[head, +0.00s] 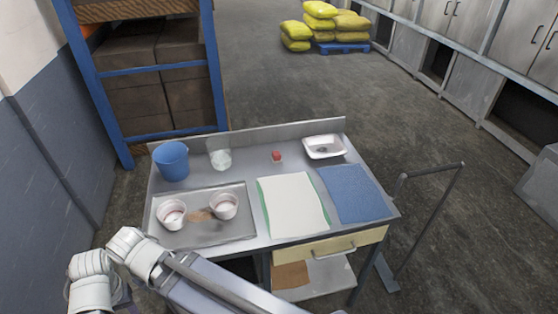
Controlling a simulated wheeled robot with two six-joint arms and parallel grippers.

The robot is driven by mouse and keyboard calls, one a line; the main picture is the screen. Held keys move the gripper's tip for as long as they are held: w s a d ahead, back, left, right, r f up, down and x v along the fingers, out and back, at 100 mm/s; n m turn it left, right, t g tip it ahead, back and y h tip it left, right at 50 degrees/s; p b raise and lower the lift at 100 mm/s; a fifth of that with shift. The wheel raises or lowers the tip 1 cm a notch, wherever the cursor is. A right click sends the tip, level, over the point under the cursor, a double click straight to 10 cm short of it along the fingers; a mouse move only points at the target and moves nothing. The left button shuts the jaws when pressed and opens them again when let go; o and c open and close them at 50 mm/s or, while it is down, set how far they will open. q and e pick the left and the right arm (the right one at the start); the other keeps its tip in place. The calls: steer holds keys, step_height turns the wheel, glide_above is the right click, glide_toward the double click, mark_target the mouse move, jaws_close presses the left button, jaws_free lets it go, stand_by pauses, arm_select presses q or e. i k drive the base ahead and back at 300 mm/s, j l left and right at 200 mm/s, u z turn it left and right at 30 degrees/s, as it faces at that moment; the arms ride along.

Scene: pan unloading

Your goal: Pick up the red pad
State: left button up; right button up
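The red pad (277,156) shows as a small red block near the back of the grey metal table, a little right of the middle. It lies between a clear glass container and a white dish, apart from both. Neither of my grippers shows in the head view. Only links of one of my arms are seen at the bottom left, in front of the table. Nothing is seen touching the red pad.
The table (245,178) has a raised back edge. On it are a blue bucket (171,160), a clear container (219,154), a white dish (323,147), a tray (207,238) with two white cups (172,215), a white cloth (293,203) and a blue mat (355,193).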

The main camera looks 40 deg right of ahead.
mark_target(277, 158)
steer(key=z, duration=1.5)
